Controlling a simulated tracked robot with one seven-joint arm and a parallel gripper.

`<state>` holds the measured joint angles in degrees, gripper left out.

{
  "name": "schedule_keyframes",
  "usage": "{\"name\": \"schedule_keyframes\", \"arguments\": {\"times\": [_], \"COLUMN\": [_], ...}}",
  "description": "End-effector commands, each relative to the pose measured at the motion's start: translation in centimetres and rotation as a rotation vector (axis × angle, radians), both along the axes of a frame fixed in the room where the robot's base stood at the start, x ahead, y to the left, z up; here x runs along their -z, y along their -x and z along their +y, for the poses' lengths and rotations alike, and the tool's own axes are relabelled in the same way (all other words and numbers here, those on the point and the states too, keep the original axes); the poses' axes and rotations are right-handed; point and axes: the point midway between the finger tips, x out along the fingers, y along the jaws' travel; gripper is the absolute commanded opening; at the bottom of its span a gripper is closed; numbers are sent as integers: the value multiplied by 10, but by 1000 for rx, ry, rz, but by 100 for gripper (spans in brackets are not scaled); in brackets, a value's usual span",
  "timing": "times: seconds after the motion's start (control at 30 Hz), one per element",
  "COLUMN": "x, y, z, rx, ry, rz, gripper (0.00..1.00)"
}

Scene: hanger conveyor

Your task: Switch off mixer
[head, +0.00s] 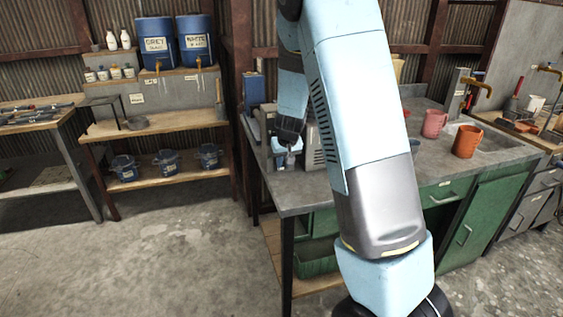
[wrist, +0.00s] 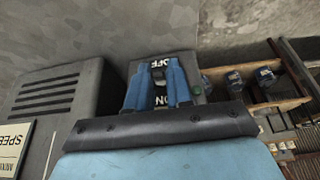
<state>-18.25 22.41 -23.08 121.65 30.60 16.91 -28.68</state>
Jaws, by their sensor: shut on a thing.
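The grey mixer (head: 310,152) stands on the left part of the workbench, partly hidden behind my arm in the head view. In the wrist view its vented housing (wrist: 55,100) fills the left side. Beside the housing is a switch panel (wrist: 137,68) with OFF lettering at the top of the picture and ON lettering lower down. My gripper (wrist: 158,68) has its blue fingers shut on a small grey switch lever (wrist: 158,73) near the OFF lettering. The fingers hide much of the lever. My gripper (head: 290,152) is small in the head view.
The workbench (head: 290,197) has green drawers and cupboards. The concrete floor in front is clear.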

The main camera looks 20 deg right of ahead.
Motion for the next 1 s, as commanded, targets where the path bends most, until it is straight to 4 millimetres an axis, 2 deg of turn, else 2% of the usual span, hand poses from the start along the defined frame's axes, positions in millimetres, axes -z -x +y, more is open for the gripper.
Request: {"name": "schedule_keyframes", "arguments": {"times": [0.03,1.0], "x": [0,7], "y": [0,5], "z": [5,-5], "rx": [-16,-12], "ry": [-7,-9], "rz": [3,-154], "gripper": [0,0]}}
